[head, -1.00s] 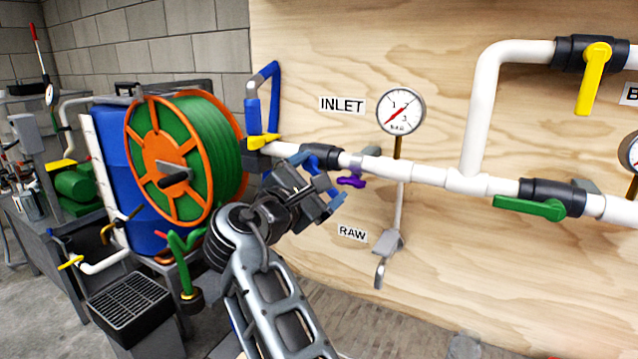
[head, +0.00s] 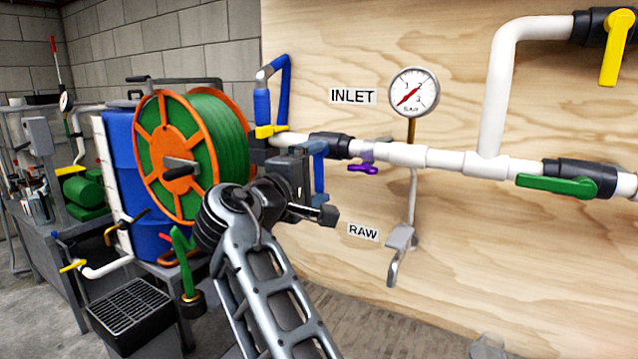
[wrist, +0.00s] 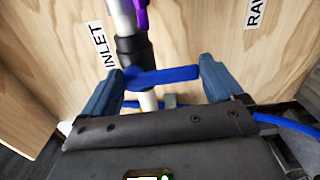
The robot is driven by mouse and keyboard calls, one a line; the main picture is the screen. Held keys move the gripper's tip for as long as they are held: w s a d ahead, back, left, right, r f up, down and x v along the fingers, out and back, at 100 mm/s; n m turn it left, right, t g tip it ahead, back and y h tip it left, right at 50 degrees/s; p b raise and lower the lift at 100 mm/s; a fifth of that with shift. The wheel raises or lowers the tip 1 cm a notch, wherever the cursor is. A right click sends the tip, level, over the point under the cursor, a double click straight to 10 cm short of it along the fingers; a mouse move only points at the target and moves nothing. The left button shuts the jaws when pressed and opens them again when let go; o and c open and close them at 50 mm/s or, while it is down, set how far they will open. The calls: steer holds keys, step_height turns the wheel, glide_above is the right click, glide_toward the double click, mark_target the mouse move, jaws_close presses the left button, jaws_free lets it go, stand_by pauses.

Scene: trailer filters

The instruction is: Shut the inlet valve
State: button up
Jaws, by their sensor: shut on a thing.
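The inlet valve is a black body (head: 331,146) on the white pipe just left of the INLET gauge, with a blue lever. In the wrist view the lever (wrist: 172,76) lies across the pipe, roughly at right angles to it, and the black body (wrist: 131,52) shows beside its left end. My gripper (wrist: 162,84) is shut on the blue lever, with one blue-grey finger near each end of it. In the head view my gripper (head: 314,178) is below the valve and partly covers the lever, which points down.
The INLET gauge (head: 414,92) is right of the valve. A purple-handled tap (head: 363,169) is close by on the pipe. A green-handled valve (head: 556,186) is farther right. A hose reel (head: 180,170) stands at left. The lower board is mostly clear.

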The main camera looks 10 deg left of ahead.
steer(key=shift+a+f+m, duration=0.1)
steer(key=shift+f+m, duration=0.05)
steer(key=shift+m, duration=0.25)
steer(key=o, duration=1.1)
steer(key=shift+o, duration=0.2)
steer(key=v, duration=0.7)
steer(key=shift+s+a, duration=0.15)
steer(key=shift+s, duration=0.2)
